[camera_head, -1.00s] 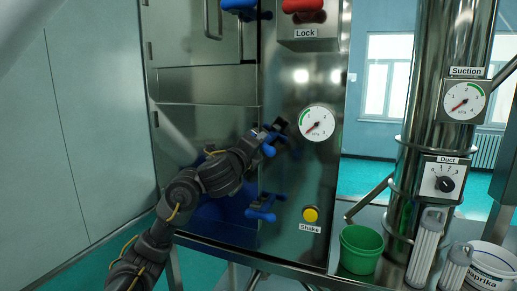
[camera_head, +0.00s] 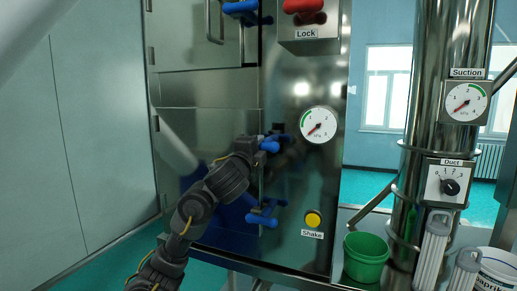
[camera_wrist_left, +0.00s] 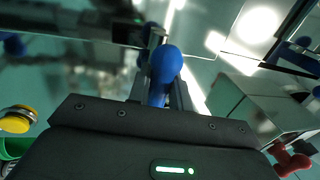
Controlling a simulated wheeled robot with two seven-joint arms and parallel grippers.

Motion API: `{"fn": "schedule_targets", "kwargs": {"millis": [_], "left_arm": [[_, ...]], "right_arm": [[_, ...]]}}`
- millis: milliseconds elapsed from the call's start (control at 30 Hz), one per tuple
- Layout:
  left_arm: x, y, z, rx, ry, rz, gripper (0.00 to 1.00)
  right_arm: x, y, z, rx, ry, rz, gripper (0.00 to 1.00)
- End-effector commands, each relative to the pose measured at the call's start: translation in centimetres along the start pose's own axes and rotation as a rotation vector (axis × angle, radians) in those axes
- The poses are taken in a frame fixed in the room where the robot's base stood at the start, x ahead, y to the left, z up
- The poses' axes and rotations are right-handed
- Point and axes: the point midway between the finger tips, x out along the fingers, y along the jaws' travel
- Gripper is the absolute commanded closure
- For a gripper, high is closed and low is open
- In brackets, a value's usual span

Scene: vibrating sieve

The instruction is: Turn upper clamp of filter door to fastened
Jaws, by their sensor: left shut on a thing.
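The upper clamp of the filter door (camera_head: 270,146) is a blue handle at the right edge of the dark lower door (camera_head: 205,165), left of the round kPa gauge. My left gripper (camera_head: 258,145) is at this clamp, reaching in from the lower left. In the left wrist view the clamp's rounded blue end (camera_wrist_left: 165,63) stands between the fingers of my left gripper (camera_wrist_left: 163,95), which are shut on it. The fingers and wrist hide part of the clamp in the head view. My right gripper is not in view.
A lower blue clamp (camera_head: 263,213) sits below on the same edge. A yellow Shake button (camera_head: 313,219) and the gauge (camera_head: 318,125) are on the panel to the right. A red Lock handle (camera_head: 304,6) is above. A green bucket (camera_head: 365,257) stands at lower right.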

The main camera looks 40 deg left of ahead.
Motion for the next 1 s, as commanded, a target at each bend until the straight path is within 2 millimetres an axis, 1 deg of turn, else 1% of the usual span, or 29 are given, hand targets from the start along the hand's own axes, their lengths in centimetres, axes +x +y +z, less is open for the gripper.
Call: {"fn": "schedule_targets", "kwargs": {"millis": [33, 367, 400, 533, 867, 1000], "left_arm": [[0.0, 0.2, -0.1, -0.003, -0.001, 0.005, 1.0], [0.0, 0.2, -0.1, -0.006, -0.001, 0.005, 1.0], [0.0, 0.2, -0.1, -0.006, -0.001, 0.005, 0.78], [0.0, 0.2, 0.0, -0.005, -0.001, 0.004, 0.61], [-0.1, 0.1, -0.1, -0.006, 0.0, 0.001, 0.6], [-0.7, 0.3, -1.2, -0.008, 0.011, 0.0, 0.6]], "right_arm": [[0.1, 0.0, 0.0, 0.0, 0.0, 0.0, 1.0], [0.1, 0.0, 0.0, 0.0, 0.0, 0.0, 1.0], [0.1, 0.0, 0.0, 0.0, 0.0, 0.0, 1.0], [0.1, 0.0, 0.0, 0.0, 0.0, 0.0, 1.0], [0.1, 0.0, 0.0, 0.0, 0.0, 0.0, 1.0], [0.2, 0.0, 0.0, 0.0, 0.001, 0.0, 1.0]]}}
